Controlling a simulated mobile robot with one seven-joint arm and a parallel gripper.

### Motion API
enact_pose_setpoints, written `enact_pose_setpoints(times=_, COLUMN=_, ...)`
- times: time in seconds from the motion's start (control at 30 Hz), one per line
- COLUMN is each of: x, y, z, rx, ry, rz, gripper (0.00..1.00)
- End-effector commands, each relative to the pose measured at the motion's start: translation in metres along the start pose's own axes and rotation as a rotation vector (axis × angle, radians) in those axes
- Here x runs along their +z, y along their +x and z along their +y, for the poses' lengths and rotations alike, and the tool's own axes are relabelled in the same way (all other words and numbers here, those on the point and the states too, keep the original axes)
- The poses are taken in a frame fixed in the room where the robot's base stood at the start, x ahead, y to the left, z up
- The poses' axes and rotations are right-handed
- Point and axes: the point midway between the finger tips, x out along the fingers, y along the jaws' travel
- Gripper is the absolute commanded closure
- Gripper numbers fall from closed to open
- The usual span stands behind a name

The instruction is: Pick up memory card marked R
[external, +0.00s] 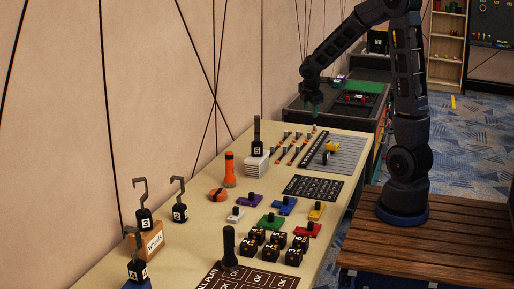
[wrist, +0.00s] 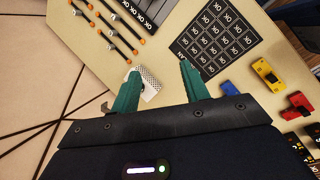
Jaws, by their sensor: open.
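I cannot make out a memory card marked R in either view. My gripper (external: 312,109) hangs over the far end of the table, near the dark workstation. In the wrist view my gripper (wrist: 160,72) has its two green fingers spread apart with nothing held. A white stack (wrist: 149,88) with a speckled face shows between and below the fingers, partly hidden.
Numbered black cubes (external: 273,246), coloured blocks (external: 272,222), an orange flashlight (external: 230,170) and other hooked weights (external: 144,216) crowd the near table. Orange-ended rods (external: 290,147) lie farther back.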

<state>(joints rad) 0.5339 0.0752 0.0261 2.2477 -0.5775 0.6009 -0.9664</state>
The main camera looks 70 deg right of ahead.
Motion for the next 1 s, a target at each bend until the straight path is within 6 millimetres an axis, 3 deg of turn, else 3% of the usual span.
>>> enact_pose_setpoints(times=0.03, x=0.008, y=0.020, z=0.006, rx=-0.013, ry=-0.039, rz=-0.011, gripper=0.55)
enact_pose_setpoints(times=0.3, x=0.047, y=0.115, z=0.026, rx=-0.062, ry=-0.285, rz=-0.042, gripper=0.55)
enact_pose_setpoints(times=0.6, x=0.087, y=0.213, z=0.026, rx=-0.114, ry=-0.531, rz=-0.033, gripper=0.55)
enact_pose_setpoints(times=0.73, x=0.096, y=0.236, z=0.024, rx=-0.125, ry=-0.590, rz=-0.025, gripper=0.55)
enact_pose_setpoints(times=1.0, x=0.099, y=0.255, z=0.021, rx=-0.129, ry=-0.615, rz=-0.021, gripper=0.55)
